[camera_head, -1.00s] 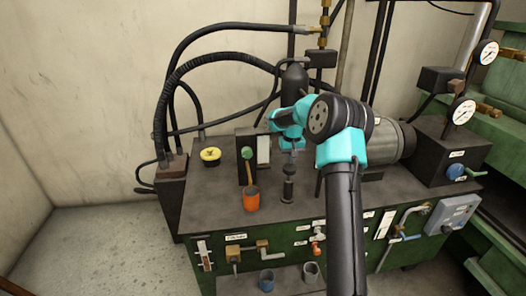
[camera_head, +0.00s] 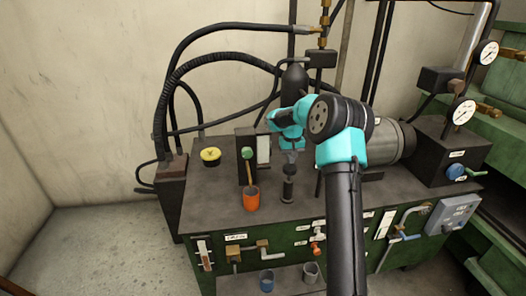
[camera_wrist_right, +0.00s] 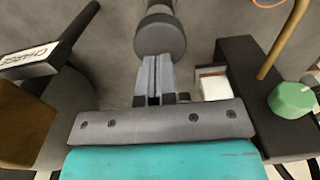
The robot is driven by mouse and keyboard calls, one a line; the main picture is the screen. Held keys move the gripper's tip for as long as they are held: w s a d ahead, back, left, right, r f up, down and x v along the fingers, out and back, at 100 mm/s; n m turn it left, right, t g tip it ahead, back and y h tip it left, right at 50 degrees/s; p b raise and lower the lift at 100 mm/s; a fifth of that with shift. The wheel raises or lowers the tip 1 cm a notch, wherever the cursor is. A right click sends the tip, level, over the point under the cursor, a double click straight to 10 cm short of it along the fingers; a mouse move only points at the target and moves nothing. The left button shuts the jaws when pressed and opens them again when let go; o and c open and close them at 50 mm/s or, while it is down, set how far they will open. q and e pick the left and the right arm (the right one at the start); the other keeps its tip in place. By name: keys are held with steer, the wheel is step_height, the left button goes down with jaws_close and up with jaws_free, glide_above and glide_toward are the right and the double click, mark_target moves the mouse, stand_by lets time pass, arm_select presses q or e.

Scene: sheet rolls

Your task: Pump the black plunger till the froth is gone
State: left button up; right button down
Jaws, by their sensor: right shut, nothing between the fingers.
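The black plunger (camera_head: 288,188) stands upright on the grey bench top, right of the orange cup. In the right wrist view its round dark knob (camera_wrist_right: 161,35) lies just beyond the fingertips. My right gripper (camera_head: 290,157) points down over the plunger. Its fingers (camera_wrist_right: 155,72) are together with nothing between them, and the tips appear at the knob's top; I cannot tell if they touch. A pale sight window (camera_head: 264,150) shows on the black box beside the plunger. I cannot make out froth in it. My left gripper is out of view.
A black cylinder (camera_head: 294,85) stands behind my gripper. A grey motor (camera_head: 392,143) is to the right. A yellow cap (camera_head: 210,155) sits left on the bench.

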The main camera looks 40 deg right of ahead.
mark_target(290, 167)
steer(key=shift+f, duration=0.15)
steer(key=shift+f, duration=3)
steer(key=shift+r, duration=3.15)
steer(key=shift+f, duration=0.1)
steer(key=shift+f, duration=3.1)
steer(key=shift+r, duration=3.2)
